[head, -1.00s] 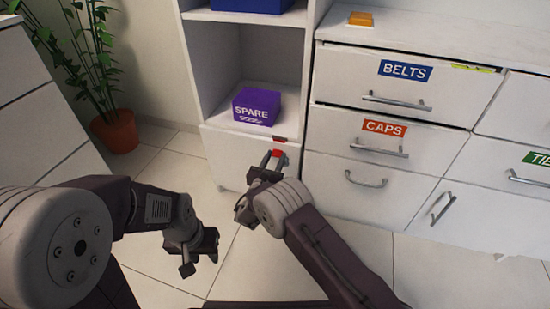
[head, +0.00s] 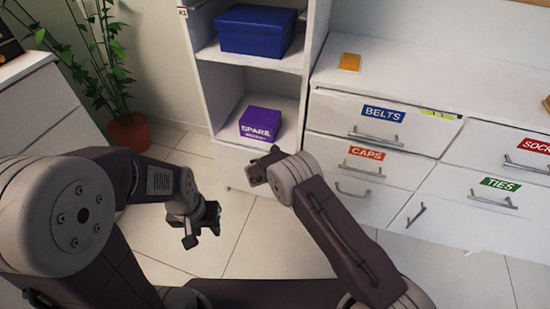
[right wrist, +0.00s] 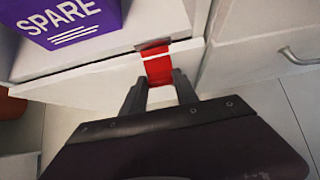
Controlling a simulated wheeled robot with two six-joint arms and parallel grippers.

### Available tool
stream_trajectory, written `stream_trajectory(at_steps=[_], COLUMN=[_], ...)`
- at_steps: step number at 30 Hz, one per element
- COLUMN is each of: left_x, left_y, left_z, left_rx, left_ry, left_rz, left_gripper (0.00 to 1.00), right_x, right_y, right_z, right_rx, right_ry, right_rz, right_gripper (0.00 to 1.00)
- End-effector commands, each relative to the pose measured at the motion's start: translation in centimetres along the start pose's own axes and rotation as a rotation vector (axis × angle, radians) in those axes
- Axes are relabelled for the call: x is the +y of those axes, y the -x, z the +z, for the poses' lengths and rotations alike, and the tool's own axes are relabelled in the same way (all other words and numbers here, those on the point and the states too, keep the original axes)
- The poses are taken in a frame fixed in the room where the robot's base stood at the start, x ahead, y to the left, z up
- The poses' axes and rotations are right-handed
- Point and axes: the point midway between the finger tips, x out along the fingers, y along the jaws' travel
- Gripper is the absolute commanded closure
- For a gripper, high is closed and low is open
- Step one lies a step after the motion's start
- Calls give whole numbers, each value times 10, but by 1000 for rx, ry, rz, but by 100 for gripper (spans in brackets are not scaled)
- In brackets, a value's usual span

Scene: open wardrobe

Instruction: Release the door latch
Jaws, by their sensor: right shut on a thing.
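The red latch (right wrist: 158,68) sits at the top edge of a white lower door (right wrist: 95,92), just under the shelf with the purple SPARE box (right wrist: 68,20). My right gripper (right wrist: 159,82) is shut on the red latch, one finger on each side. In the head view my right gripper (head: 257,168) is in front of the door, and the latch is hidden behind it. My left gripper (head: 203,228) is open and empty over the floor, left of the door.
A blue box (head: 255,32) stands on the shelf above the purple box (head: 260,123). Drawers labelled BELTS (head: 383,114), CAPS (head: 366,153) and TIES (head: 499,184) are to the right. A potted plant (head: 128,131) stands at the left. The tiled floor is clear.

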Motion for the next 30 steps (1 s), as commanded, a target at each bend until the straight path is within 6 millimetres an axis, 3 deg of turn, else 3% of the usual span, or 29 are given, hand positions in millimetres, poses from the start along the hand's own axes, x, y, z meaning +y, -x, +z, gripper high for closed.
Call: stream_trajectory(at_steps=[1,9,29,30], left_x=[0,1,1,1], left_y=[18,44,52,52], left_z=[-2,-4,-5,-5], left_rx=[0,0,0,0], left_ry=[0,0,0,0], left_rz=[0,0,0,0], left_gripper=[64,64,64,64], right_x=[0,1,1,1], right_y=[7,7,6,6], right_z=[9,12,12,12], right_rx=[27,143,195,195], right_ry=[-4,-3,0,0], right_rz=[2,1,2,2], right_gripper=[100,100,100,62])
